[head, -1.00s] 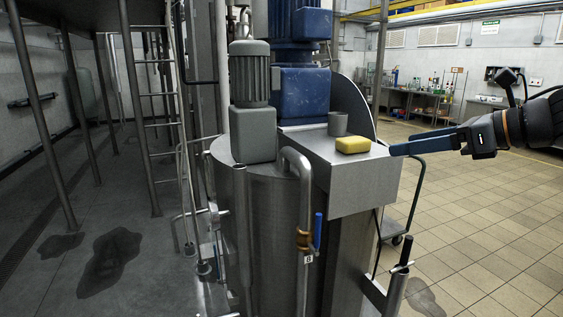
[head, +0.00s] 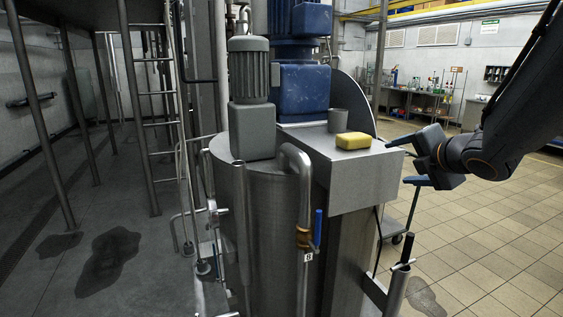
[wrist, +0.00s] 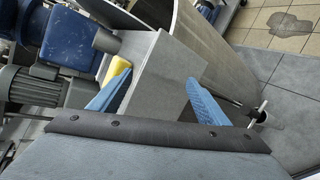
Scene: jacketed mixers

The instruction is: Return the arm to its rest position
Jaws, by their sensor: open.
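My gripper (head: 402,163) is at the right in the head view, just right of the steel mixer top, with its fingers apart and nothing between them. In the wrist view its two blue fingers (wrist: 158,98) are spread, with the grey steel box top showing beyond them. A yellow block (head: 353,140) lies on the steel box top (head: 375,165), left of my gripper. It also shows in the wrist view (wrist: 119,68), partly hidden behind the left finger. A grey cup (head: 339,122) stands beside the block.
The jacketed mixer (head: 260,230) carries a grey motor (head: 251,100) and a blue motor (head: 301,90). A pipe with a blue-handled valve (head: 317,229) runs down its front. Tiled floor (head: 490,235) at the right is open.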

